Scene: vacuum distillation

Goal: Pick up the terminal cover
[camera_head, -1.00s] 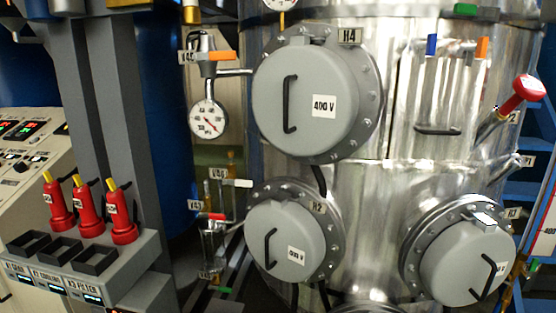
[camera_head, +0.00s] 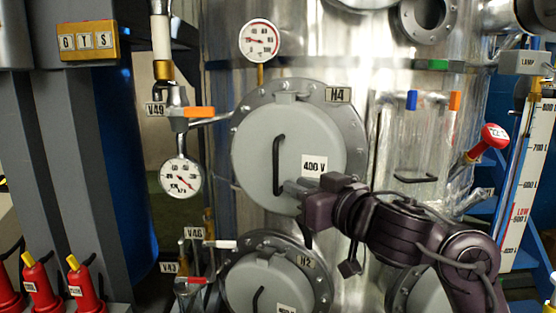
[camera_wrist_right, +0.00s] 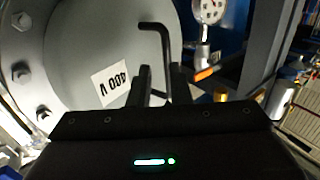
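The H4 terminal cover (camera_head: 255,150) is a grey round cap with a black bar handle (camera_head: 278,165) and a 400 V label. It sits in its bolted flange on the metal vessel. My right gripper (camera_head: 291,188) is at the lower end of the handle, in front of the cover. In the right wrist view, the cover (camera_wrist_right: 90,50) fills the upper left. The fingers of my right gripper (camera_wrist_right: 161,85) are apart, with the handle (camera_wrist_right: 164,55) showing between them. Whether they touch it I cannot tell. My left gripper is not in view.
A second grey cover, H2 (camera_head: 258,285), is below, and another is partly hidden behind my right arm. A pressure gauge (camera_head: 180,177) and an orange-handled valve (camera_head: 198,112) are on the left. A red-handled lever (camera_head: 493,136) sticks out on the right.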

